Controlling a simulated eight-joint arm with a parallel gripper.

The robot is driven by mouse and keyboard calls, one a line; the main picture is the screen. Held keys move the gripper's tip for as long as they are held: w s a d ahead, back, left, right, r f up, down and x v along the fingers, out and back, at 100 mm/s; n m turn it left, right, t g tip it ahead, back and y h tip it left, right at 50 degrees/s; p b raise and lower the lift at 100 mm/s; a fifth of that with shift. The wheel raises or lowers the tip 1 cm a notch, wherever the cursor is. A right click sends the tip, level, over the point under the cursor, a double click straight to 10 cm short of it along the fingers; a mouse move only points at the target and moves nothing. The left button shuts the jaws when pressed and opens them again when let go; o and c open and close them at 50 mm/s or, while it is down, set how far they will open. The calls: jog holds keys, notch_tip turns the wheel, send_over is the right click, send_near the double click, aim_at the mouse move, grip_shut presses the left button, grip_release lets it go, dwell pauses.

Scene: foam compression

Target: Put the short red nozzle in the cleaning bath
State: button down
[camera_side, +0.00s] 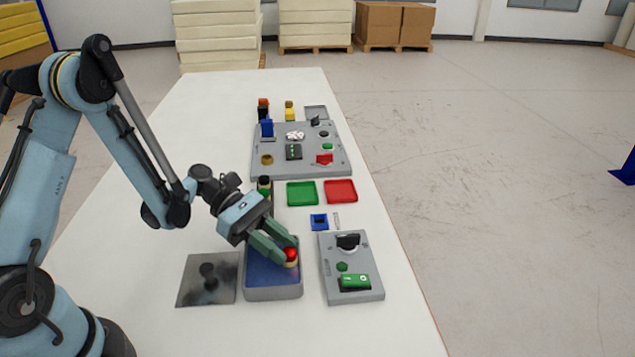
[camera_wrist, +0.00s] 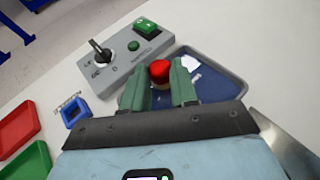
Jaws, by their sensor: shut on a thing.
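My gripper (camera_side: 276,246) reaches down over the cleaning bath, a grey tray with a blue inside (camera_side: 262,277). Its green fingers are shut on the short red nozzle (camera_side: 291,254), which has a pale tan lower end. In the wrist view the red nozzle (camera_wrist: 159,70) sits between the two fingertips (camera_wrist: 160,88), with the blue bath (camera_wrist: 212,82) behind and to the right. The nozzle is over or inside the bath at its right side. I cannot tell whether it touches the bath floor.
A grey control box (camera_side: 351,268) with a black knob and green switch stands right of the bath. A dark-stained metal plate (camera_side: 208,280) lies to its left. Green (camera_side: 302,194) and red (camera_side: 340,191) trays, a small blue square (camera_side: 319,222) and a grey parts board (camera_side: 300,165) are farther back.

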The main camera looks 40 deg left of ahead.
jog(key=c, duration=0.9)
grip_release()
jog(key=shift+f, duration=0.1)
jog(key=shift+w, duration=0.1)
